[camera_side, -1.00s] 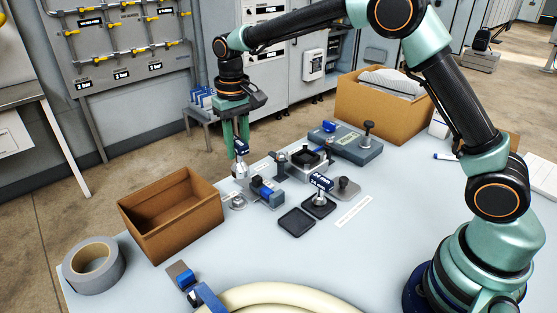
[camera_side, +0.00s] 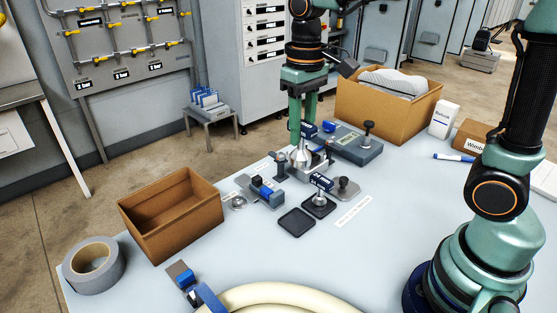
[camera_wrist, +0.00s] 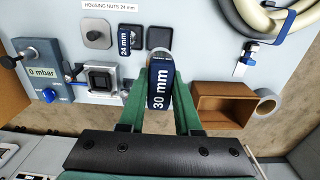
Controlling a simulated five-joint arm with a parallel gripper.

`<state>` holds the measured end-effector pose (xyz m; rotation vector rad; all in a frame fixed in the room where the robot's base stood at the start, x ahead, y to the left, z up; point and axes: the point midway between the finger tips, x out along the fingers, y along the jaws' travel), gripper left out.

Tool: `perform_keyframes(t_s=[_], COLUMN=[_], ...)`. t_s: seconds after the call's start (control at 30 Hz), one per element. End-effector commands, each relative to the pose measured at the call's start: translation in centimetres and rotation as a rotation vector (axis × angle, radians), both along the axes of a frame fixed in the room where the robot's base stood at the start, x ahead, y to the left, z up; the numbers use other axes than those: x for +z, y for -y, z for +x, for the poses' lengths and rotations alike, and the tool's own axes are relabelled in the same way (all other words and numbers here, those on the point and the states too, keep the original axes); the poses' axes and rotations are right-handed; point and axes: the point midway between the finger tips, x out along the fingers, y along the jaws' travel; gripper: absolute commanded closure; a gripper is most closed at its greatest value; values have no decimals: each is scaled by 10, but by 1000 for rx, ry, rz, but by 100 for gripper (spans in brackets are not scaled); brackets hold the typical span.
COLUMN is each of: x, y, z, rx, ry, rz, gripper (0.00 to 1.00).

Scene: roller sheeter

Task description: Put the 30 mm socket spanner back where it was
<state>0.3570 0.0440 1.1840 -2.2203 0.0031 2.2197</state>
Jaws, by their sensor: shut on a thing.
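My gripper (camera_side: 303,122) is shut on the 30 mm socket spanner (camera_side: 300,157), a silver socket with a blue top, held upright over the middle of the bench. The wrist view shows its "30 mm" label (camera_wrist: 160,88) between my fingers. The spanner overlaps the clamp fixture in the side view; I cannot tell its exact height. The 24 mm socket spanner (camera_side: 321,188) stands on a dark square pad (camera_side: 329,210); it also shows in the wrist view (camera_wrist: 125,41). Beside it lies an empty dark square pad (camera_side: 297,223), also in the wrist view (camera_wrist: 159,38).
The clamp fixture (camera_wrist: 102,79) and the gauge box reading 0 mbar (camera_wrist: 42,72) stand near the spanner. A grey plate with a knob (camera_side: 345,188), a blue-grey block (camera_side: 262,192) and an open cardboard box (camera_side: 170,217) are around.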

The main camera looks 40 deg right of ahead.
Motion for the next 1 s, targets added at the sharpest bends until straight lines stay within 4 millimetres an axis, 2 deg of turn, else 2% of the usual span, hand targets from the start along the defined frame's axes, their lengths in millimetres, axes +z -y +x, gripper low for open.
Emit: perform_keyframes(t_s=[0.03,0.3,0.5,0.77,1.0], x=[-13,-80,-121,-143,-173], y=[0,0,0,0,0], z=[-1,-1,-1,0,0], rx=[0,0,0,0,0], ry=[-6,-7,-5,-2,-2], rz=[-1,-1,-1,0,0], gripper=[100,100,100,100,100])
